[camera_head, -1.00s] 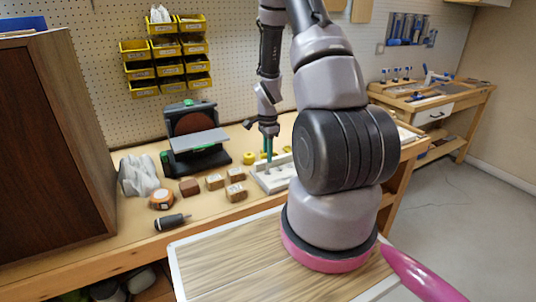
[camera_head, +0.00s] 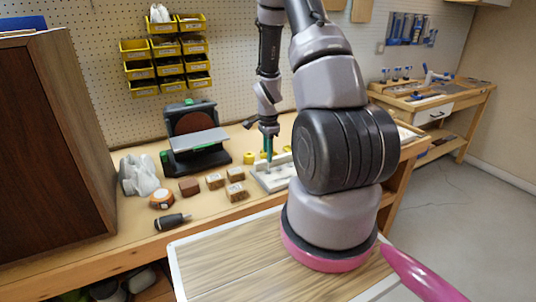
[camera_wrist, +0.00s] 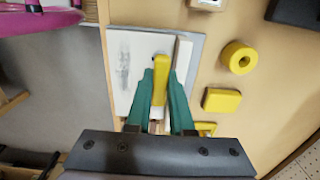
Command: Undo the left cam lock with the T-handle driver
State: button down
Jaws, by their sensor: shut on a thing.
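My gripper (camera_wrist: 160,75) has green fingers shut on a yellow piece (camera_wrist: 160,84), which looks like the handle of the T-handle driver. The fingers hide much of it, and its lower end is not visible. A pale panel (camera_wrist: 122,75) with a raised strip along one side lies below the fingers in the wrist view. In the head view my gripper (camera_head: 268,150) points down over this pale fixture (camera_head: 270,184) on the bench, which has several dark spots. I cannot tell which spot is the left cam lock, or whether the driver touches it.
A yellow ring (camera_wrist: 238,57) and a yellow block (camera_wrist: 222,100) lie beside the panel. A tall brown cabinet (camera_head: 50,150) is at far left.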

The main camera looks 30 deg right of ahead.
jog(key=shift+f, duration=0.15)
jog(key=n, duration=0.4)
jog(key=shift+n, duration=0.4)
dwell(0.5)
jog(key=n, duration=0.3)
jog(key=shift+f+n, duration=0.1)
jog(key=shift+n, duration=0.8)
jog(key=shift+s, duration=0.1)
